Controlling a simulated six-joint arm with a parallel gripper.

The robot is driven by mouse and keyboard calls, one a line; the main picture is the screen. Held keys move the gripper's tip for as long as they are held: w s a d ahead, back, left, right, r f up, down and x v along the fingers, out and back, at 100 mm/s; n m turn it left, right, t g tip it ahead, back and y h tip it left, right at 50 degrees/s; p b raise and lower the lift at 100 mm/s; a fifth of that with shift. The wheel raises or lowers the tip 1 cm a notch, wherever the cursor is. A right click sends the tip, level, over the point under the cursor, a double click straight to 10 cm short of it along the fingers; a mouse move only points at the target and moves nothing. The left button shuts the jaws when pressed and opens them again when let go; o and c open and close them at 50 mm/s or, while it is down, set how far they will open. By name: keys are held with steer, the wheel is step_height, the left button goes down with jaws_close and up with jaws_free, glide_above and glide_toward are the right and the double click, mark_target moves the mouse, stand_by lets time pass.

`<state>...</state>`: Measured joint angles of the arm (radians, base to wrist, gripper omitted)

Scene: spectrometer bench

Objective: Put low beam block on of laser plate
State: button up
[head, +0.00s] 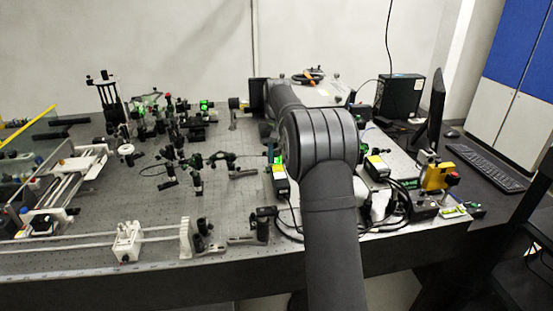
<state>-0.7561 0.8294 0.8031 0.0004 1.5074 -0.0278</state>
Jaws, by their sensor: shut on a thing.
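My arm rises from the bottom and bends at a large dark joint. Its forearm runs away to the upper left and ends near a dark block-like shape (257,92), which may be my wrist. I cannot make out gripper fingers or anything held; that end is small and partly hidden. I cannot single out the low beam block among the small dark parts. I cannot tell for certain which surface is the laser plate; a pale raised plate (398,160) lies right of my arm, partly covered by it.
Optical mounts (195,185) crowd the perforated bench (95,220) left of my arm. White rails (75,240) run along its front left. A monitor (434,112), a keyboard (487,168), a yellow box with a red button (437,177) and loose black cables (405,200) are at right.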

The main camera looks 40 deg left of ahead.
mark_target(276, 153)
steer(key=shift+s+a+f, duration=0.1)
steer(key=shift+f, duration=0.6)
steer(key=shift+f, duration=0.15)
steer(key=o, duration=1.1)
steer(key=shift+c, duration=0.2)
step_height(276, 153, up, 12)
steer(key=shift+r, duration=0.15)
